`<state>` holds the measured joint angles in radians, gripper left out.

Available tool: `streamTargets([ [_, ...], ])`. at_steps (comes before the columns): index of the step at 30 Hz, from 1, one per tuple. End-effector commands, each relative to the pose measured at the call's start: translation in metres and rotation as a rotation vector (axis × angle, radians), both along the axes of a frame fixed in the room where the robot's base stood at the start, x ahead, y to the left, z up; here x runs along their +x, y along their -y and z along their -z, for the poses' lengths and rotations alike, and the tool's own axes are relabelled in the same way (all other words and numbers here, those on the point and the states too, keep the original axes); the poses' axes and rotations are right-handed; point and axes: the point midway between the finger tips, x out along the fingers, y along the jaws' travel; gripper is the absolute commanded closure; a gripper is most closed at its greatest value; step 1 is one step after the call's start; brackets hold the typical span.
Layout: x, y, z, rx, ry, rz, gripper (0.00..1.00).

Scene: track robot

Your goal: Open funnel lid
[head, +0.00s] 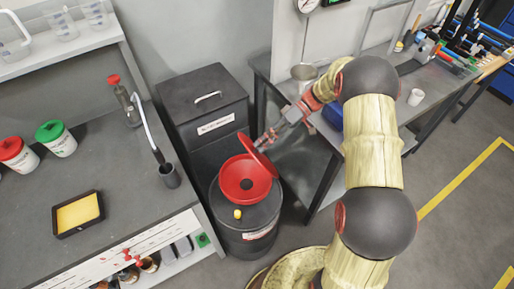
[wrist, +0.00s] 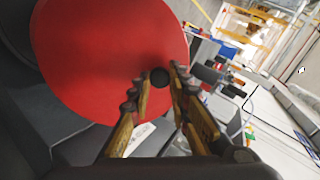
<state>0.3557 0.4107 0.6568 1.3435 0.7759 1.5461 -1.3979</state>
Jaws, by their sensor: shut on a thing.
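The red funnel (head: 240,184) sits on top of a dark drum (head: 252,217). Its red lid (head: 258,150) stands tilted up at the back of the funnel, so the funnel's bowl and dark centre hole show. My gripper (head: 266,141) is at the raised lid's upper edge. In the wrist view the lid (wrist: 100,55) is a large red disc. The gripper's two fingers (wrist: 160,77) close around a small dark round knob (wrist: 159,77) at the lid's edge.
A black bin (head: 205,95) with a handle stands behind the drum. A small yellow object (head: 238,214) lies on the drum top. A workbench (head: 75,185) is at left, and another table (head: 330,130) stands behind my arm at right.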

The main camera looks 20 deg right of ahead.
Motion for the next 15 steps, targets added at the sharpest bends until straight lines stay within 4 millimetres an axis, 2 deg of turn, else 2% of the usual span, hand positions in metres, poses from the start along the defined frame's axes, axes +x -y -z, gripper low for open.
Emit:
streamTargets([
  [6,0.0013,0.0074,0.0,0.033,-0.013,-0.002,1.0],
  [15,0.0013,0.0083,0.0001,0.037,-0.015,-0.001,1.0],
])
